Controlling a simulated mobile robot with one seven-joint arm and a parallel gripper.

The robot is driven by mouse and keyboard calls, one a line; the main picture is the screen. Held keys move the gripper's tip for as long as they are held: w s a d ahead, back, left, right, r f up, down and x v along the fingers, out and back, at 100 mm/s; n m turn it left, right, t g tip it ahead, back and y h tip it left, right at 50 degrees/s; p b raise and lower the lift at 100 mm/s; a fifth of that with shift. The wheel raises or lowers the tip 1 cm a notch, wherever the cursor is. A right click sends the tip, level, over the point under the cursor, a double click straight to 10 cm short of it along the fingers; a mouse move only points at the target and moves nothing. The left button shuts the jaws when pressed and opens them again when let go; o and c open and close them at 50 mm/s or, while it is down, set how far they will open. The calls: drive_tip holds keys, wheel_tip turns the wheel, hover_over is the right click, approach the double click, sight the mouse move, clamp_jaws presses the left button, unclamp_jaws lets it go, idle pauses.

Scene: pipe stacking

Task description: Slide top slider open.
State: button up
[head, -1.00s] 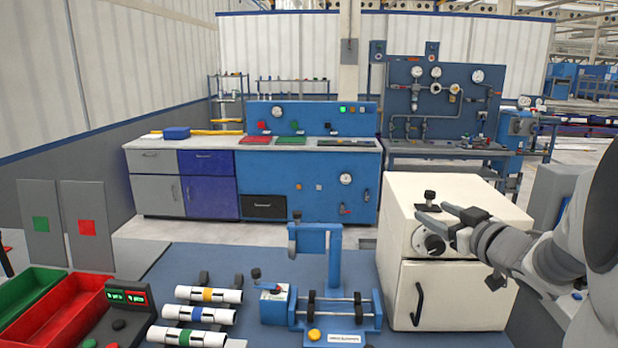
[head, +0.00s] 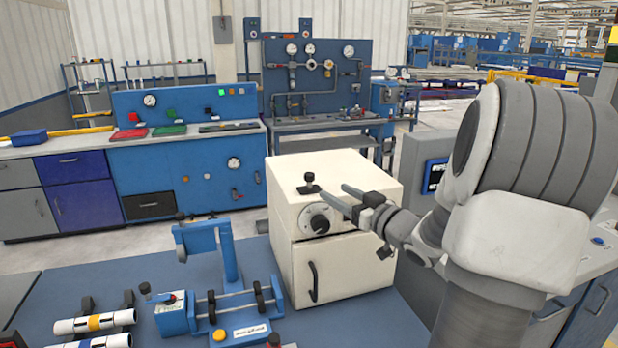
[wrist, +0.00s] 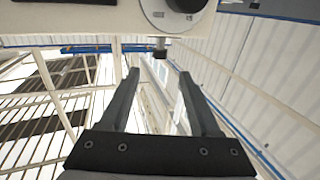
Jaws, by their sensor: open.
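The top slider is a black knob (head: 309,185) on a dark base, upright on top of the white box near its front left edge. In the wrist view, which looks upside down, a small black knob (wrist: 158,50) sticks out from the box edge, beyond and between the fingertips. My gripper (head: 335,191) is open and empty. It reaches in from the right at the front of the box, with its fingertips just right of the slider. Both fingers show in the wrist view (wrist: 160,74). I cannot tell whether a finger touches the box.
The white box (head: 345,275) has a round dial (head: 317,220) and a handled door in front. A blue fixture (head: 215,250) with rollers stands left of it. White pipes (head: 95,322) lie at the lower left. A blue bench and a gauge panel (head: 325,75) stand behind.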

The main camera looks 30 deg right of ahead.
sight(313, 178)
drive_tip(key=w, duration=1.1)
drive_tip(key=shift+w+a, duration=0.35)
drive_tip(key=shift+w, duration=0.05)
drive_tip(key=shift+c, duration=0.2)
clamp_jaws()
idle(0.5)
drive_tip(key=shift+s+d, duration=0.1)
